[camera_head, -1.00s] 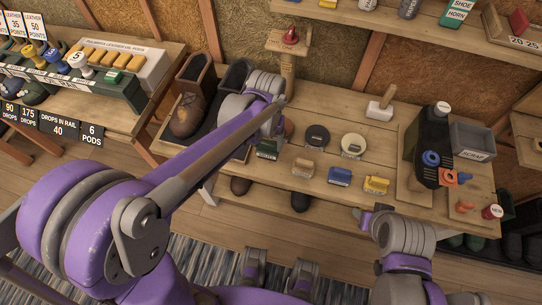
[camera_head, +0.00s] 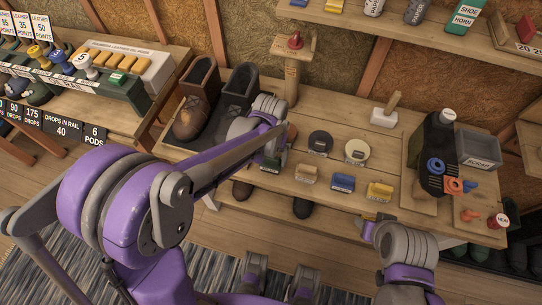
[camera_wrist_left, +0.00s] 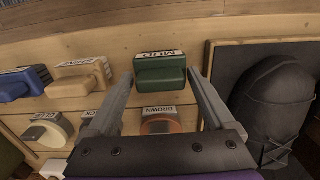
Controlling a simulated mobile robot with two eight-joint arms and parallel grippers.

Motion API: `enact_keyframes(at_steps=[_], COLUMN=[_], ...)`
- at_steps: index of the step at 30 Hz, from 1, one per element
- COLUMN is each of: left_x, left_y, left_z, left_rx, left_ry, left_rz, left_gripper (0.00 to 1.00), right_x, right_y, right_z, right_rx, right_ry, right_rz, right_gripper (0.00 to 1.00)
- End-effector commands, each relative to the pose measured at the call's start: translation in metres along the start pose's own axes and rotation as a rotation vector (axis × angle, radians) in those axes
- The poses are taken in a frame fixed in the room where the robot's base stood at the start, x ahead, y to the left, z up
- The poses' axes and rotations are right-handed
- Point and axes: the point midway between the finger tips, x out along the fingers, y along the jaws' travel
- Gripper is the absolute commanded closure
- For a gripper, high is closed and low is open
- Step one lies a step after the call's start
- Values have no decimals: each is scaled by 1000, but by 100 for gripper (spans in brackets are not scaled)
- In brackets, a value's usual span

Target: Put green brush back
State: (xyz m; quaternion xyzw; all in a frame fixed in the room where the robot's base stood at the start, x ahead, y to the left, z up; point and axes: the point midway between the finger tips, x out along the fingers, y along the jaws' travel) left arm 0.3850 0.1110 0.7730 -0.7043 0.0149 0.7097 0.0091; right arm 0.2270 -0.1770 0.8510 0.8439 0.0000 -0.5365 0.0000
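The green brush (camera_wrist_left: 160,72), with a label reading MUD, rests on the wooden bench in the left wrist view. In the head view only a little of it (camera_head: 270,167) shows below my left gripper (camera_head: 278,143). In the left wrist view my left gripper (camera_wrist_left: 162,76) is open, with one finger on each side of the brush near the fingertips. I cannot tell whether the fingers touch it. My right gripper (camera_head: 374,226) is low, by the front edge of the bench; its fingers are too unclear to read.
A tan brush (camera_head: 306,173), a blue brush (camera_head: 342,182) and a yellow brush (camera_head: 379,191) stand in a row on the bench. A brown tin (camera_wrist_left: 160,122) sits close by the green brush. Dark boots (camera_head: 194,115) stand on the left. A scrap bin (camera_head: 478,150) is at right.

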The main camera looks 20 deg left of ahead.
Motion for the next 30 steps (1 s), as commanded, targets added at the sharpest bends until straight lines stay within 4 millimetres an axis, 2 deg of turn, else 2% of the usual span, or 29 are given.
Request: enact_keyframes(at_steps=[8, 13, 24, 30], left_x=[0, -12, -88, -116], left_y=[0, 0, 0, 0], left_z=[0, 0, 0, 0], left_rx=[0, 0, 0, 0], left_ry=[0, 0, 0, 0], left_rz=[0, 0, 0, 0], left_gripper=[1, 1, 1, 1], right_x=[0, -4, -13, -16], right_y=[0, 0, 0, 0], right_z=[0, -3, -8, -10], right_rx=[0, 0, 0, 0], right_ry=[0, 2, 5, 6], right_rz=[0, 0, 0, 0], right_gripper=[50, 50, 50, 50])
